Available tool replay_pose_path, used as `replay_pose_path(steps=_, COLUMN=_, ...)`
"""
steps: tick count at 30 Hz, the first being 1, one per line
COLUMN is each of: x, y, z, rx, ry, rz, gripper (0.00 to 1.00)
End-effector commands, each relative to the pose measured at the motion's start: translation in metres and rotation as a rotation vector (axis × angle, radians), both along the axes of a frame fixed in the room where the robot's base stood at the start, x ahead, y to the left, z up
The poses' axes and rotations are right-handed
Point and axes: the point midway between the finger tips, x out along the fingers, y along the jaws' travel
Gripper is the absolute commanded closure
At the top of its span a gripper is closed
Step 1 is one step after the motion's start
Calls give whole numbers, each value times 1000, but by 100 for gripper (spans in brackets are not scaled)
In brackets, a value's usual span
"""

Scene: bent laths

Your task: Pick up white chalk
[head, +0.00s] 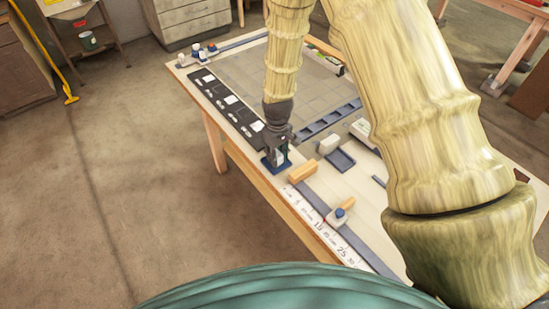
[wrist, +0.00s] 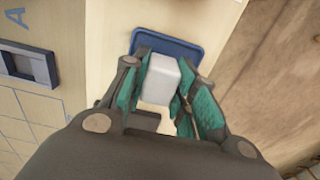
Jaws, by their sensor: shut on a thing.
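The white chalk, a small pale block (wrist: 160,80), sits between the teal pads of my gripper (wrist: 164,66) in the wrist view. My gripper is shut on it. A shallow blue tray (wrist: 190,49) lies just beyond the chalk and partly behind it. In the head view my gripper (head: 278,150) points down at the near left edge of the table, over the blue tray (head: 282,168). The chalk is mostly hidden there by the gripper. I cannot tell whether the chalk touches the tray.
A wooden block (head: 302,170) and a white block (head: 327,144) stand right of my gripper. A black strip with white cards (head: 222,104) runs along the table's left edge. A printed ruler (head: 322,226) and a blue-topped piece (head: 340,214) lie nearer. Floor is clear left of the table.

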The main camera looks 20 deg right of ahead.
Motion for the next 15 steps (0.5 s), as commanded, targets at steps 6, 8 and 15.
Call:
replay_pose_path(steps=6, x=0, y=0, z=4, rx=0, ry=-1, rz=0, gripper=100)
replay_pose_path(steps=8, x=1, y=0, z=7, rx=1, ry=-2, rz=0, gripper=100)
replay_pose_path(steps=15, x=1, y=0, z=29, rx=0, ry=-4, rz=-1, gripper=100)
